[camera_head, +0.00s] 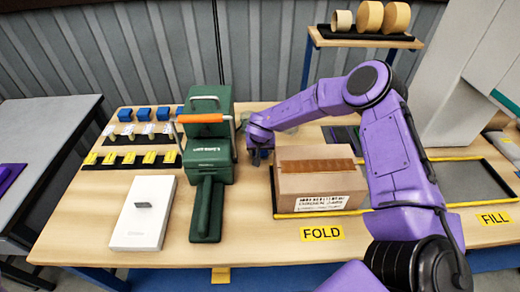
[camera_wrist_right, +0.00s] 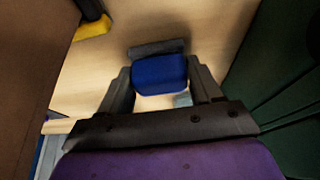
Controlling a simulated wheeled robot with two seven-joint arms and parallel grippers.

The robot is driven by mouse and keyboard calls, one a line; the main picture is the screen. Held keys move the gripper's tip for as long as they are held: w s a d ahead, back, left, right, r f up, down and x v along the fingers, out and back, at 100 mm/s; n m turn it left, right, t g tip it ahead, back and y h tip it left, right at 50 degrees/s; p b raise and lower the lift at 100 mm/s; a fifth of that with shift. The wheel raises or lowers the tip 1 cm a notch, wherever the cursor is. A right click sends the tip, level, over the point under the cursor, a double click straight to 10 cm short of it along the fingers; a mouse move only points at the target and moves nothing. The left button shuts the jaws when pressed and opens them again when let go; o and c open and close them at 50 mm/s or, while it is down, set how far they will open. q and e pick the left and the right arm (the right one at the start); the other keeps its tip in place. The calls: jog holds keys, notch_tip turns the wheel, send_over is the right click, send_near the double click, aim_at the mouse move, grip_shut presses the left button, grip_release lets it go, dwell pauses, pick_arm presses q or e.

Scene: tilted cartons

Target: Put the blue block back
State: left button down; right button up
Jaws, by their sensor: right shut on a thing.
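The blue block (camera_wrist_right: 160,74) shows between the fingers of my right gripper (camera_wrist_right: 163,88) in the right wrist view, and the gripper is shut on it. In the head view my right gripper (camera_head: 258,152) is above the wooden table, between the green machine and the cardboard carton; the block is hard to make out there. A black rack with several other blue blocks (camera_head: 145,114) stands at the back left of the table. My left gripper is not in view.
The green machine (camera_head: 210,135) with an orange handle stands between my right gripper and the racks. Racks of white (camera_head: 143,131) and yellow (camera_head: 131,158) pieces are in front of the blue ones. A closed carton (camera_head: 318,185) sits right, near the FOLD label.

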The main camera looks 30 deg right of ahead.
jog(key=o, duration=0.9)
jog(key=shift+o, duration=0.2)
jog(key=v, duration=1.2)
jog(key=shift+r, duration=0.2)
jog(key=shift+w, duration=0.1)
